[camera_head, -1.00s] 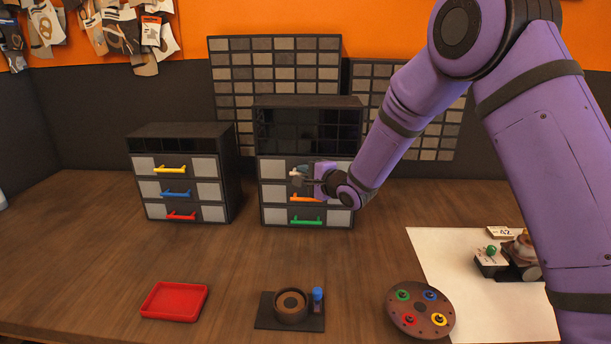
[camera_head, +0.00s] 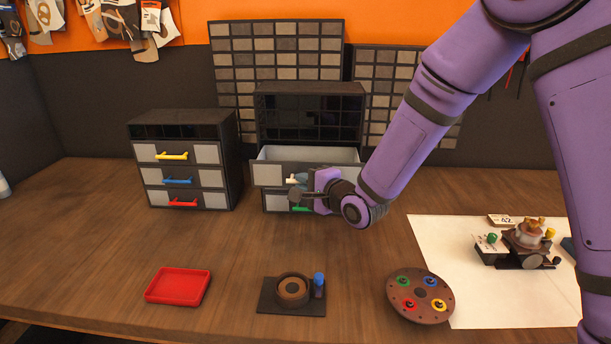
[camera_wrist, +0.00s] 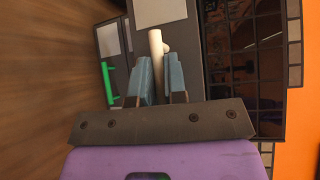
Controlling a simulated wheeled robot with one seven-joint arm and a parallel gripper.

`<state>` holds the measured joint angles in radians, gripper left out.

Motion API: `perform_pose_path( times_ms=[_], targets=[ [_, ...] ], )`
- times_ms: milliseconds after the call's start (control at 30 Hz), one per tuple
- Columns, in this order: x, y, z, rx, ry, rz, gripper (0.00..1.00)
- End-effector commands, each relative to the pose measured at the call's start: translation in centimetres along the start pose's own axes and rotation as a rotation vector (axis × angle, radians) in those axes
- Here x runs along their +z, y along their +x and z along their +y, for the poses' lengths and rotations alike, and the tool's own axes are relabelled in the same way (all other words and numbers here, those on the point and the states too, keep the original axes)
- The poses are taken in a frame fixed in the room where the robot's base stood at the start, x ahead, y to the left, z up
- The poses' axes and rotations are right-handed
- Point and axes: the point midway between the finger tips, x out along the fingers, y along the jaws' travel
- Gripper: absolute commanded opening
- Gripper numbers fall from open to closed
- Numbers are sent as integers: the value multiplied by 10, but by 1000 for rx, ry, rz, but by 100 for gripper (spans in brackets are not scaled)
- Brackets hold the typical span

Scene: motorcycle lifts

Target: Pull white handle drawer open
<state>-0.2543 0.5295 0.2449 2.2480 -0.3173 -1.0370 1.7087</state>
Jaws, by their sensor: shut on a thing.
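The white-handle drawer (camera_head: 267,174) is the top drawer of the right-hand cabinet. It stands pulled out, and its pale inside (camera_head: 310,154) shows from above. My gripper (camera_head: 303,180) is at the drawer front, shut on the white handle (camera_head: 291,181). In the wrist view the white handle (camera_wrist: 156,50) lies between the two blue-grey fingers (camera_wrist: 160,78).
A green handle (camera_head: 301,209) shows on a lower drawer. The left cabinet (camera_head: 218,145) has yellow, blue and red handles, all drawers shut. A red tray (camera_head: 178,287), a round holder (camera_head: 291,290) and a brown disc (camera_head: 420,294) stand along the front. Table between is clear.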

Motion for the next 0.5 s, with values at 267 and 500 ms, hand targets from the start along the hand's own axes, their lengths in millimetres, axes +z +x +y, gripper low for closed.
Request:
perform_pose_path(
  times_ms=[267,500],
  targets=[
    [0,0,0,1,0,0,17],
    [0,0,0,1,0,0,38]
  ],
)
